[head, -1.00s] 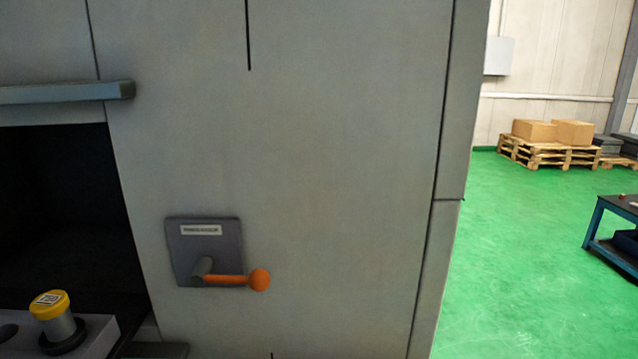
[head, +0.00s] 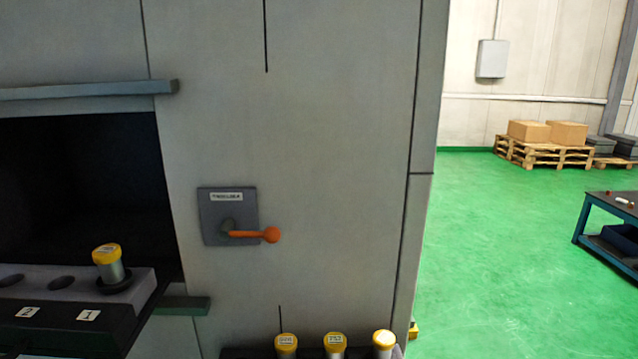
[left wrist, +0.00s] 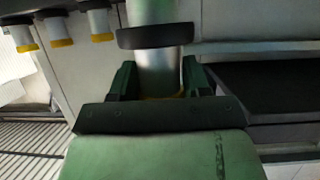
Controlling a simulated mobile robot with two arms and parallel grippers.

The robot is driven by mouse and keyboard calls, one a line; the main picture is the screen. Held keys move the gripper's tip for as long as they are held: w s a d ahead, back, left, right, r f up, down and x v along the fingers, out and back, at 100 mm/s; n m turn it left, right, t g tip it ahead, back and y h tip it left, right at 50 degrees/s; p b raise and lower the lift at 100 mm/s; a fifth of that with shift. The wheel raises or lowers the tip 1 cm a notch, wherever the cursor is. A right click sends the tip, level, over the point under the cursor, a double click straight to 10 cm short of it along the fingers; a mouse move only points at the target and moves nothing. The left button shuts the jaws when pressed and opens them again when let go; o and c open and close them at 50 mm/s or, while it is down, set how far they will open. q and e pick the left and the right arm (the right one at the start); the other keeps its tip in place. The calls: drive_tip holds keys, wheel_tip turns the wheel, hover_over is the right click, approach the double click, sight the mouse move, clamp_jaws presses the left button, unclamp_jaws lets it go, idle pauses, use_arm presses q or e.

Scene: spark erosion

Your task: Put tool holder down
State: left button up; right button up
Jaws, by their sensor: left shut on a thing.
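In the left wrist view my left gripper (left wrist: 159,80) is shut on a tool holder (left wrist: 158,64). The holder has a silver body, a dark collar and a trace of yellow at the jaws. My left gripper and this holder do not show in the head view, and my right gripper is in neither view. Another yellow-capped tool holder (head: 108,264) stands upright in the dark tray (head: 60,322) at the machine opening, by label 1. Dark round slots beside it on the left look empty.
Three yellow-capped holders (head: 335,345) stand in a row at the bottom edge; three holders (left wrist: 58,29) also show in the left wrist view. An orange lever (head: 252,236) sticks out from the machine panel. Green floor (head: 490,240) is open at right, before a blue table (head: 610,225).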

use_arm(q)
drive_tip(key=shift+s+f, duration=0.55)
drive_tip(key=shift+s, duration=0.7)
drive_tip(key=shift+s+f, duration=0.25)
drive_tip(key=shift+s, duration=0.6)
drive_tip(key=shift+s+f, duration=0.2)
drive_tip(key=shift+s, duration=0.7)
